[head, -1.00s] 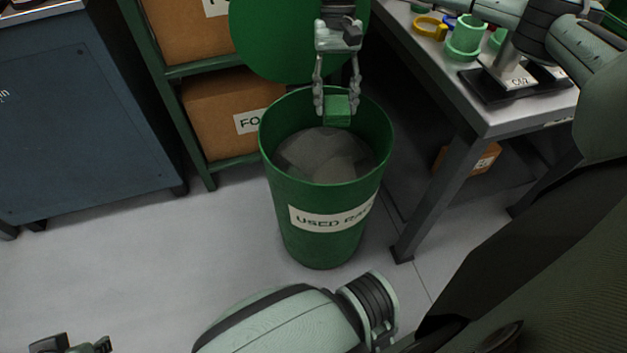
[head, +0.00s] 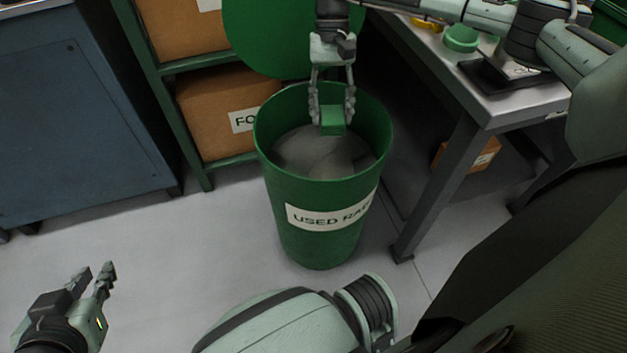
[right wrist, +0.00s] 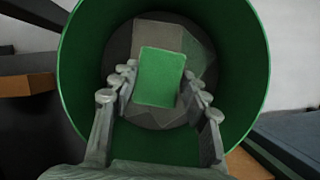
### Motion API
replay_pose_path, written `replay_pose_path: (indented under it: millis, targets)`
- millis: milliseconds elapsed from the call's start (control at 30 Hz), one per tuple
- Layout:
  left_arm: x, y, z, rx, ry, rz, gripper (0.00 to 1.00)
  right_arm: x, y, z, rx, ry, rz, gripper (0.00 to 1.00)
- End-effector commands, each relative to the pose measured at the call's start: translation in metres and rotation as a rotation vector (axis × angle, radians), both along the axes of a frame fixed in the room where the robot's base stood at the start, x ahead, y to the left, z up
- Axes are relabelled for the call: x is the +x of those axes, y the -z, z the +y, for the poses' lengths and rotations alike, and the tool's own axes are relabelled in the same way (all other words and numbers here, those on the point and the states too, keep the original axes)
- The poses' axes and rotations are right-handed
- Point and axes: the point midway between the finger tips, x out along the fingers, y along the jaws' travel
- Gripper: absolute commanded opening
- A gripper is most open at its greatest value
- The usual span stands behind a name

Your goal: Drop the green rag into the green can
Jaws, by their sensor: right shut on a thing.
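The green can (head: 318,226), labelled "USED RA…", stands upright on the floor with its top open. Grey rags (head: 308,152) lie inside it. The green rag (head: 333,120) is a small block-like piece between the fingertips of my right gripper (head: 332,112). My right gripper is shut on it and points down inside the can's mouth, above the grey rags. In the right wrist view the green rag (right wrist: 160,77) shows between the fingers, with the can's round wall (right wrist: 240,75) around it. My left gripper (head: 92,277) is at the lower left, open and empty.
A round green lid (head: 270,45) stands up behind the can. A green shelf with cardboard boxes (head: 210,115) is behind left. A blue cabinet (head: 80,110) is at the left. A workbench (head: 500,105) stands at the right. The floor in front is clear.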

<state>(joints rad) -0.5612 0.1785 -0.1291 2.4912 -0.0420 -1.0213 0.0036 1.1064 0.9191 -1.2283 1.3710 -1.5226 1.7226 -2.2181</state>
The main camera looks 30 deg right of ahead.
Motion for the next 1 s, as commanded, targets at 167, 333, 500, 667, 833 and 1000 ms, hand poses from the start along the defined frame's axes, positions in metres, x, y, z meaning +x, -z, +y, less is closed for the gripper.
replay_pose_path:
  millis: [167, 333, 500, 667, 833, 1000]
  targets:
    - [0.000, -0.001, -0.001, -0.001, 0.001, -0.003, 0.20, 0.000, 0.000, 0.000, 0.000, 0.000, 0.000, 0.22]
    - [0.000, 0.000, -0.001, -0.001, 0.001, -0.002, 0.20, 0.000, 0.000, 0.000, 0.000, 0.000, 0.000, 0.57]
    - [0.000, 0.000, 0.000, -0.001, 0.001, -0.002, 0.20, 0.000, 0.000, 0.000, 0.000, 0.000, 0.000, 0.70]
    - [0.000, 0.000, 0.000, -0.001, 0.001, -0.002, 0.20, 0.000, 0.000, 0.000, -0.001, 0.000, 0.000, 0.70]
    - [0.000, 0.000, 0.000, -0.001, 0.001, -0.001, 0.20, 0.003, -0.006, -0.001, 0.000, 0.000, -0.001, 0.70]
    - [0.000, 0.000, 0.000, -0.001, 0.001, -0.001, 0.20, 0.013, -0.033, -0.006, 0.000, 0.001, -0.004, 0.70]
